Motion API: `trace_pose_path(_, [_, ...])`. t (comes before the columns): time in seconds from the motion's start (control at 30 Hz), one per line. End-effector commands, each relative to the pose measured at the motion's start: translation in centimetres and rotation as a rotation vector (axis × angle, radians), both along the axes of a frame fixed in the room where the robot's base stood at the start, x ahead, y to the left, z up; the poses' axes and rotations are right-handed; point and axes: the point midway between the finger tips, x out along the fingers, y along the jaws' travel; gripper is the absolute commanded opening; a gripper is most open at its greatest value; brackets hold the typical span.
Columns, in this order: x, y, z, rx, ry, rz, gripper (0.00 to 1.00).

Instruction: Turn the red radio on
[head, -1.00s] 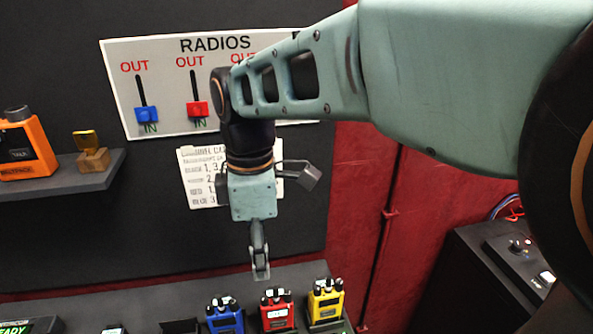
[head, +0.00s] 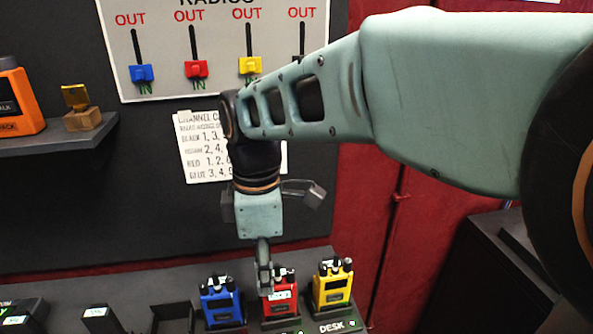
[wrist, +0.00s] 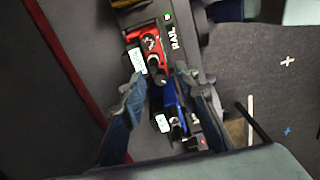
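The red radio (head: 283,300) stands upright in the middle of the desk row, between the blue radio and the yellow radio. It has dark knobs on top. My gripper (head: 264,284) points down at the red radio's upper left side and partly covers it. In the wrist view the red radio (wrist: 147,38) lies just above the fingers, with a dark knob near the gap between them. My gripper (wrist: 158,88) is open there, with its two fingers apart and nothing held. Whether a finger touches the radio I cannot tell.
The blue radio (head: 221,303) stands close at left and the yellow radio (head: 332,285) close at right. Empty dark holders (head: 173,318) are farther left. The wall panel (head: 160,40) has coloured sliders. An orange radio (head: 18,102) and a small box (head: 84,108) sit on a shelf.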

Motion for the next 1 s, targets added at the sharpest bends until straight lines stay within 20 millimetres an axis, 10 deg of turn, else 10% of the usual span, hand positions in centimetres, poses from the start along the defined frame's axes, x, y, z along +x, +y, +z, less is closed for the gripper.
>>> trace_pose_path(0.17, [0.0,0.02,0.09,0.0,-0.001,0.001,0.29])
trace_pose_path(0.47, [0.0,0.02,0.1,0.0,-0.001,0.001,0.0])
trace_pose_path(1.0, [0.02,0.0,0.12,0.0,-0.001,-0.136,0.0])
